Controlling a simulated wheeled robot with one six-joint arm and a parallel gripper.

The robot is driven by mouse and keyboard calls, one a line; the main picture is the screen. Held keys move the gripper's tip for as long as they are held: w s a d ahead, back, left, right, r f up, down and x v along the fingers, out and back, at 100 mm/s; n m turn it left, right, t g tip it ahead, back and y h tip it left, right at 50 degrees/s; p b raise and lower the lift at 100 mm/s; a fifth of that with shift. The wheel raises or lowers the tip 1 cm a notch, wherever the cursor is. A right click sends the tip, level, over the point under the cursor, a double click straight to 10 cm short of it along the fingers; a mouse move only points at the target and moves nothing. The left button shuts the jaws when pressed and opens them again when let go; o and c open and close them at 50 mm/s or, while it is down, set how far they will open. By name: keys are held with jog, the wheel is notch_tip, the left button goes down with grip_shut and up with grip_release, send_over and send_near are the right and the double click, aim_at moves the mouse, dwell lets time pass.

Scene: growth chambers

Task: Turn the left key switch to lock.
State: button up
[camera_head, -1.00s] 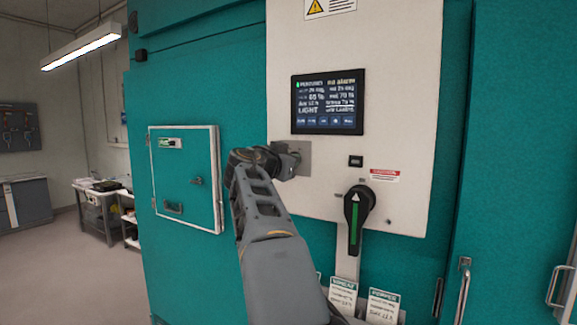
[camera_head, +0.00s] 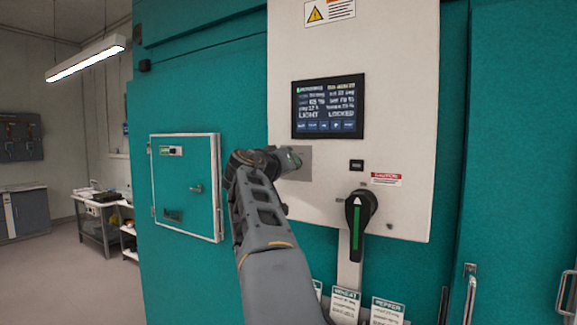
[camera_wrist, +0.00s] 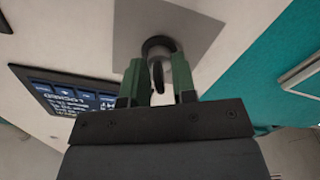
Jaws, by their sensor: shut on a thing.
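The left key switch sits on a grey square plate (camera_head: 301,170) on the white panel, below the screen. In the head view my gripper (camera_head: 291,158) covers the switch. In the wrist view the round dark lock barrel (camera_wrist: 157,47) shows on the plate with a dark key (camera_wrist: 157,77) in it. The green fingers of my gripper (camera_wrist: 157,64) are on either side of the key and shut on it. The key's exact angle against any markings cannot be read. The screen (camera_head: 328,106) shows "LIGHT" and, at its lower right, "LOCKED".
A large black rotary handle (camera_head: 358,215) with a green stripe is to the lower right. A small black square fitting (camera_head: 356,165) is above it. A teal hatch (camera_head: 187,186) is to the left. Label cards (camera_head: 346,304) stand below the panel. Door handles (camera_head: 466,295) are at the right.

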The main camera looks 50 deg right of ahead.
jog(key=shift+n, duration=0.4)
jog(key=o, duration=0.6)
jog(key=b+v, duration=0.4)
jog(key=v, duration=1)
